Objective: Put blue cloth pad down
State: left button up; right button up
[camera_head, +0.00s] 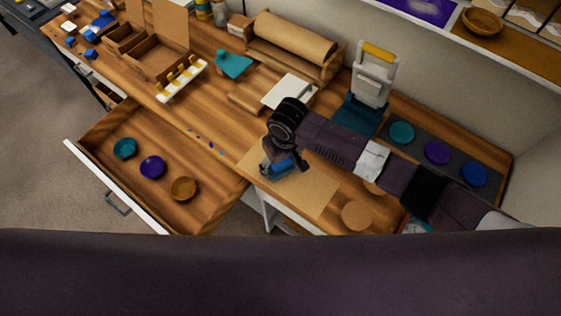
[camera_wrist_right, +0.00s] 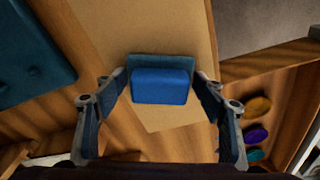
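The blue cloth pad (camera_head: 278,170) is between the fingers of my right gripper (camera_head: 283,163), over a tan sheet (camera_head: 318,190) near the table's front edge. In the right wrist view the pad (camera_wrist_right: 160,87) shows a bright blue block with a teal strip along its far side. The fingertips of my right gripper (camera_wrist_right: 160,75) lie close against its two sides, so it looks gripped. Whether the pad touches the sheet is hard to tell. My left gripper is not in view.
An open drawer (camera_head: 110,195) at the left holds teal, purple and wooden dishes. A dark mat (camera_head: 462,160) with round coloured pieces lies right. A teal-based press (camera_head: 370,85), a white block (camera_head: 290,92) and a paper roll (camera_head: 292,38) stand behind. A round cork piece (camera_head: 356,215) lies near the front.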

aim_at(282, 166)
jog(key=shift+o, duration=1.3)
jog(key=shift+r, duration=0.1)
notch_tip(282, 166, up, 12)
jog(key=s+b, duration=0.1)
jog(key=shift+d, duration=0.35)
jog(key=shift+s+a, duration=0.1)
jog(key=shift+s, duration=0.05)
